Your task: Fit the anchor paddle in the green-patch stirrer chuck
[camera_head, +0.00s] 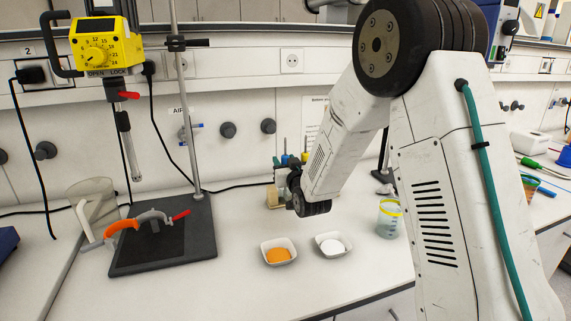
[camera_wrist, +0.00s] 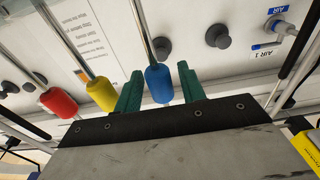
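In the wrist view, three coloured grips on thin metal shafts stand in a row: red (camera_wrist: 59,102), yellow (camera_wrist: 102,94) and blue (camera_wrist: 158,84). My gripper (camera_wrist: 160,72) has its green fingers apart, one on each side of the blue grip, with a gap visible at least on the right. The paddle ends are out of view, so I cannot tell which is the anchor paddle. In the head view, a rack with small coloured tops (camera_head: 285,160) is partly behind my arm. A yellow stirrer (camera_head: 105,50) hangs at left; no green patch is visible.
A black stirrer base (camera_head: 165,255) with an orange-and-red clamp (camera_head: 140,222) stands below the yellow stirrer. A clear beaker (camera_head: 92,203) stands left. Two white trays (camera_head: 278,251) (camera_head: 332,245) and a cup (camera_head: 389,218) stand in front. The front bench between base and trays is clear.

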